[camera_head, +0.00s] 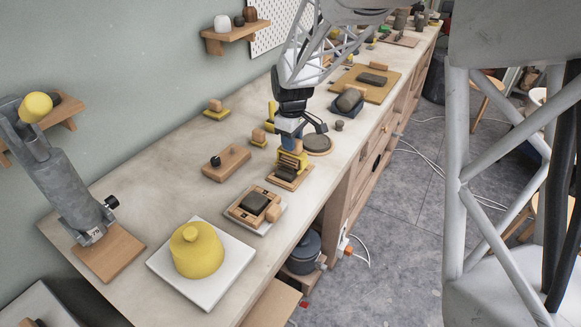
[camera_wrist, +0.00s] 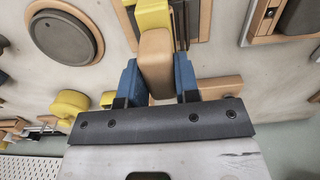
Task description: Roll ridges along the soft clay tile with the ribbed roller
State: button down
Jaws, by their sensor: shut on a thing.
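My gripper (camera_head: 289,136) is shut on the wooden handle (camera_wrist: 155,58) of a yellow tool, which I take to be the ribbed roller (camera_head: 291,158). In the wrist view my two blue fingers (camera_wrist: 157,82) stand on either side of the handle, and the roller's yellow part (camera_wrist: 153,14) shows beyond it. The roller is over a small wooden board (camera_head: 283,184) with a dark slab, likely the clay tile (camera_head: 286,173). In the wrist view a dark strip of that tile (camera_wrist: 181,28) shows beside the handle. The roller's underside is hidden; I cannot tell whether it touches the tile.
A wooden frame (camera_head: 241,212) with a grey block lies on a white tray nearer the front. A round dark disc (camera_head: 318,143) lies behind the board, and a wooden block (camera_head: 226,164) to its left. A yellow lidded form (camera_head: 197,252) stands at the front. Bare tabletop (camera_head: 165,185) lies left.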

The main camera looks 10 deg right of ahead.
jog(key=shift+f, duration=0.1)
dwell(0.5)
jog(key=shift+w+d, duration=0.5)
jog(key=shift+d, duration=0.05)
jog(key=shift+w, duration=0.1)
jog(key=shift+w+d, duration=0.5)
jog(key=shift+d, duration=0.05)
dwell(1.2)
jog(key=shift+s+a, duration=0.15)
dwell(0.4)
jog(key=shift+s+a, duration=1.45)
jog(key=shift+s, duration=0.05)
